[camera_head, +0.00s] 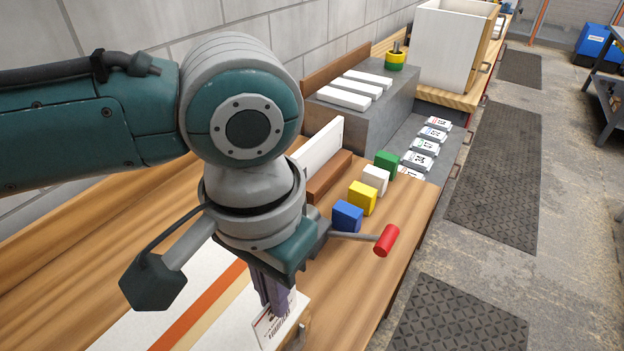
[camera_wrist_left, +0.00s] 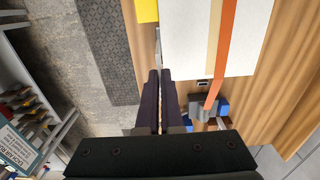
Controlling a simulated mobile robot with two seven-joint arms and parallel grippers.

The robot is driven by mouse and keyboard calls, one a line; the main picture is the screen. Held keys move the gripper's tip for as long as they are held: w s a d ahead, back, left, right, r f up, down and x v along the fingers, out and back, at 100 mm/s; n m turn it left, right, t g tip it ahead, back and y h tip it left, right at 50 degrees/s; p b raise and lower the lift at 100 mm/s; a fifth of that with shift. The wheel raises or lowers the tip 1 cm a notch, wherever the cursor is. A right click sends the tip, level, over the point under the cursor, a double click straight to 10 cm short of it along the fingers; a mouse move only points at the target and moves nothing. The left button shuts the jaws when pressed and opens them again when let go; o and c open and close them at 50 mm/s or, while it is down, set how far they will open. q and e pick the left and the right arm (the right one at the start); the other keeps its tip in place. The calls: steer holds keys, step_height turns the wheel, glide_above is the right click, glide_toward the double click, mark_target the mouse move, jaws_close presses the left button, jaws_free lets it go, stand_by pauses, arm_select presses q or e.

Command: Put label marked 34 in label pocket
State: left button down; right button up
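My left gripper (camera_head: 272,306) points down at the near edge of the wooden bench. Its two dark fingers also show in the left wrist view (camera_wrist_left: 160,88), nearly together with a thin pale edge between them. A white label (camera_head: 276,327) with a dark barcode is at the fingertips in the head view, tilted, and the fingers appear shut on it. Its number is too small to read. It is by the front end of a white striped board (camera_head: 200,318); I cannot tell a label pocket there apart from the label. My right gripper is not in view.
Blue (camera_head: 347,216), yellow (camera_head: 363,198), white (camera_head: 375,180) and green (camera_head: 386,164) blocks stand along the bench. A red-ended lever (camera_head: 386,240) sticks out near them. Several other labels (camera_head: 425,147) lie on a grey surface farther back. Floor mats (camera_head: 460,320) lie right.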

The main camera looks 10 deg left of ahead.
mark_target(280, 326)
arm_select(q)
steer(key=shift+r, duration=0.15)
steer(key=shift+f+b, duration=2)
steer(key=shift+f, duration=1.95)
steer(key=shift+p, duration=0.3)
steer(key=shift+f+b, duration=1.1)
steer(key=shift+f, duration=0.45)
steer(key=c, duration=1.5)
jaws_free()
steer(key=shift+c, duration=0.2)
steer(key=o, duration=0.5)
steer(key=shift+o, duration=0.2)
steer(key=shift+r, duration=0.1)
